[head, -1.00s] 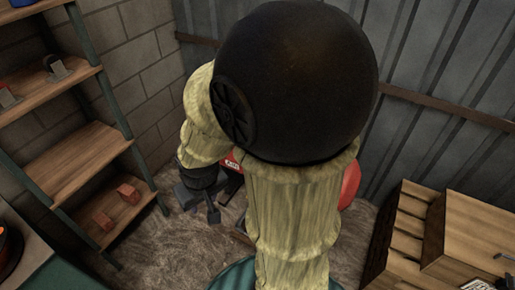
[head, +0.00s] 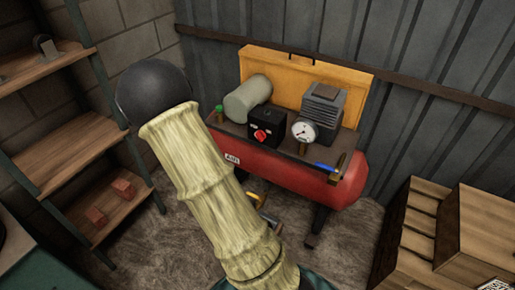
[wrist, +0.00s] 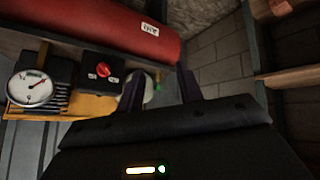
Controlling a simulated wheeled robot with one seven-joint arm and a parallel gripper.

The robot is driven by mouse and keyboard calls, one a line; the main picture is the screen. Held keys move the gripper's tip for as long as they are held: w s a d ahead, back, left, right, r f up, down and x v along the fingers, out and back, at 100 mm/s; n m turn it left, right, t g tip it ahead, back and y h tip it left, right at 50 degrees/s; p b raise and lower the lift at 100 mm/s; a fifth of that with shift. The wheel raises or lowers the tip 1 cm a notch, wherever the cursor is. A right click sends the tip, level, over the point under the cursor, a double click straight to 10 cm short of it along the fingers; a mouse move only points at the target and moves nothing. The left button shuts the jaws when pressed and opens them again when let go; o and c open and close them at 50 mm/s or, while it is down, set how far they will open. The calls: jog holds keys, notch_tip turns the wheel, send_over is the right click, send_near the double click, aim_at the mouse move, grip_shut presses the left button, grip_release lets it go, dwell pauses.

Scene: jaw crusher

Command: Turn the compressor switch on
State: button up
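The compressor (head: 300,178) is a red tank with its machinery on top, against the metal wall. Its switch is a black box with a red knob (head: 260,134) and small white labels, whose text is too small to read. In the wrist view the compressor appears upside down, with the red knob (wrist: 103,69) left of centre. My gripper (wrist: 160,88) shows two dark fingers spread apart with nothing held between them. The switch box lies just left of the fingers in that view, and no contact shows. In the head view I cannot make out my gripper; my arm covers the area left of the compressor.
A pressure gauge (head: 303,130) and a grey motor (head: 323,106) stand right of the switch. A grey-green cylinder (head: 247,99) is behind it. A shelf (head: 75,150) stands at left, wooden crates (head: 470,230) at right.

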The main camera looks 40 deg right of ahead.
aim_at(259, 139)
jog(key=w+d+f+h+b, duration=0.2)
jog(key=d+f+h+b, duration=0.6)
jog(key=d+f+h, duration=0.3)
jog(key=shift+d+f+h, duration=0.35)
jog(key=shift+d+h, duration=0.05)
jog(key=shift+d, duration=0.6)
jog(key=shift+w+d, duration=0.1)
jog(key=shift+w, duration=0.05)
jog(key=x, duration=1.7)
jog(key=shift+w+r, duration=0.1)
jog(key=shift+w, duration=0.2)
jog(key=shift+s, duration=0.1)
jog(key=shift+c, duration=0.5)
grip_shut()
